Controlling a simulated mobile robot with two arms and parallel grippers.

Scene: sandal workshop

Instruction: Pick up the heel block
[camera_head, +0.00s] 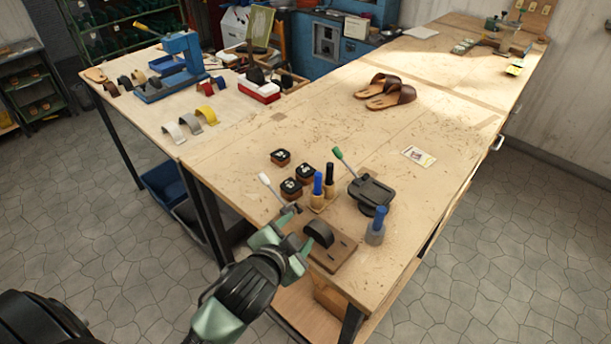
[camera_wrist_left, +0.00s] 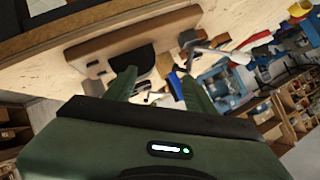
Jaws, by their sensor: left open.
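A dark curved piece (camera_head: 319,232) stands on a brown board (camera_head: 331,258) at the table's near corner. Three small dark blocks with brown undersides and white marks (camera_head: 280,156) (camera_head: 305,172) (camera_head: 290,188) stand behind it. I cannot tell for sure which of these is the heel block. My left gripper (camera_head: 298,238) is open and empty, just left of the curved piece and apart from the three blocks. In the left wrist view the open fingers (camera_wrist_left: 158,76) point towards the board (camera_wrist_left: 110,42) and the dark piece (camera_wrist_left: 135,62). My right gripper is not in view.
Blue-handled tools (camera_head: 376,226) (camera_head: 318,184), a dark press with a green-tipped lever (camera_head: 371,191) and a white-tipped lever (camera_head: 265,179) crowd the near corner. Sandals (camera_head: 384,92) lie farther back. The table middle is mostly clear. A blue press (camera_head: 181,66) stands back left.

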